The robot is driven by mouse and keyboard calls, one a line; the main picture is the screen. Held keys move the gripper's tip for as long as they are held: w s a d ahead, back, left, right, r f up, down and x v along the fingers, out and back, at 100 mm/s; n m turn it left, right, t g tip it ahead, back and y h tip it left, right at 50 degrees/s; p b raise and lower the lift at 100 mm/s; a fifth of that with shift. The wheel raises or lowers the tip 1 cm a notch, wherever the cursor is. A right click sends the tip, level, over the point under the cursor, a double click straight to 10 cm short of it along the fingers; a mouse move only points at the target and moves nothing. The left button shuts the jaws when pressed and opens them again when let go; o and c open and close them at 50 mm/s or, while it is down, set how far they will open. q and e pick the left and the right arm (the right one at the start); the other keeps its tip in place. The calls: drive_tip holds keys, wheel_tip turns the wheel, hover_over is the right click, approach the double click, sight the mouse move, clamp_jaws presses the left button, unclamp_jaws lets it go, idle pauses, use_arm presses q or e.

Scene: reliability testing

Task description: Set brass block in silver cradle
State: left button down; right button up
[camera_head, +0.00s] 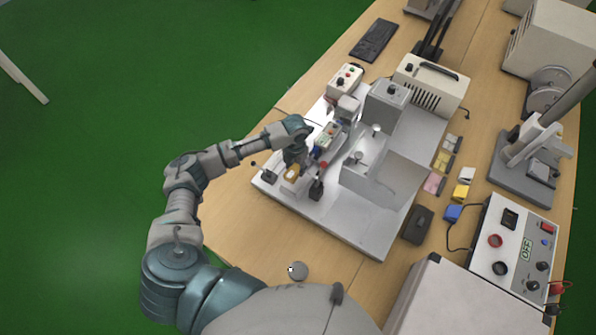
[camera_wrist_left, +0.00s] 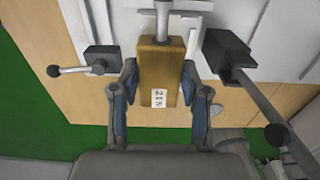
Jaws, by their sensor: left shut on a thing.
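The brass block (camera_head: 292,172) is at the left end of the test fixture in the head view. In the left wrist view the brass block (camera_wrist_left: 158,70) fills the gap between the fingers and carries a small white label. My left gripper (camera_wrist_left: 160,85) is shut on it, with blue-padded fingers at its two sides. In the head view my left gripper (camera_head: 297,160) partly covers the block. A silver rod (camera_wrist_left: 163,20) shows at the block's far end. I cannot clearly pick out the silver cradle or tell whether the block touches it. My right gripper is not in view.
Black clamps stand close on both sides, left (camera_wrist_left: 100,60) and right (camera_wrist_left: 227,52), with lever handles. The grey base plate (camera_head: 340,225) carries a metal bracket (camera_head: 365,175). A power supply (camera_head: 515,250) stands at right.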

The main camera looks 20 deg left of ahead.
sight(297, 169)
use_arm(q)
drive_tip(key=shift+d+f, duration=0.1)
drive_tip(key=shift+d, duration=0.5)
drive_tip(key=shift+s+a+f, duration=0.15)
drive_tip(key=shift+f, duration=1.7)
drive_tip(key=c, duration=0.6)
unclamp_jaws()
drive_tip(key=shift+r, duration=0.5)
wheel_tip(297, 169, up, 11)
drive_tip(key=shift+r, duration=0.1)
